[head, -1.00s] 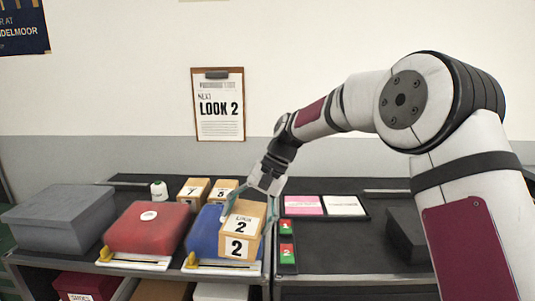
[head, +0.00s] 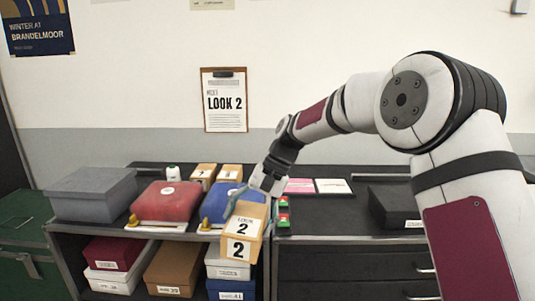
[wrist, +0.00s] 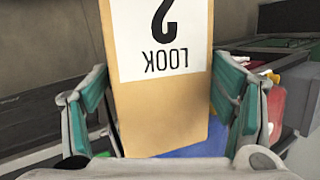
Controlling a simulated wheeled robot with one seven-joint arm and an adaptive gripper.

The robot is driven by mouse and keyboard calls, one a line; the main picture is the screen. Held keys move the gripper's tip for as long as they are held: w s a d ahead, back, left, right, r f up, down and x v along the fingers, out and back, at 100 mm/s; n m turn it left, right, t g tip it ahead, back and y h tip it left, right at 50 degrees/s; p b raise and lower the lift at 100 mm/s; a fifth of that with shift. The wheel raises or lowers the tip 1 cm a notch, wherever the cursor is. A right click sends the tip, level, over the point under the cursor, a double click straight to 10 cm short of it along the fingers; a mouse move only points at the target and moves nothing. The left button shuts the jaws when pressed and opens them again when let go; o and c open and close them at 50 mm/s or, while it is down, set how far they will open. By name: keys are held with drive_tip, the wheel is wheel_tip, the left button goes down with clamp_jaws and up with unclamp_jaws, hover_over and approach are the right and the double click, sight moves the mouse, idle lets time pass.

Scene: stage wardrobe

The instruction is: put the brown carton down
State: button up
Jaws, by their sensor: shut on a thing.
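The brown carton (head: 244,228) bears white labels with "LOOK" and a 2. My gripper (head: 262,190) is shut on it, with the carton held in front of the counter's front edge in the head view. In the wrist view the carton (wrist: 160,110) fills the middle, upside down in the picture, between the green-padded fingers of my gripper (wrist: 160,105). The carton hides part of the blue item behind it. Its underside is not visible.
A red box (head: 166,202) and a blue item (head: 222,196) lie on the counter, with a grey box (head: 92,190) at left. Two small cartons (head: 203,173) stand behind. Shelves below hold several boxes. The counter right of the red and green tags (head: 283,215) has bare room.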

drive_tip(key=s+d+f+p, duration=0.2)
drive_tip(key=s+d+f, duration=0.1)
drive_tip(key=d, duration=0.5)
drive_tip(key=s+d+f+p, duration=0.2)
drive_tip(key=s+d+f, duration=0.1)
drive_tip(key=s+d, duration=0.2)
drive_tip(key=s+d+f+n+p, duration=0.1)
drive_tip(key=s+d+f+p, duration=0.2)
drive_tip(key=d, duration=0.7)
drive_tip(key=shift+s+d+f, duration=0.15)
drive_tip(key=shift+s+d, duration=0.15)
drive_tip(key=shift+s, duration=0.4)
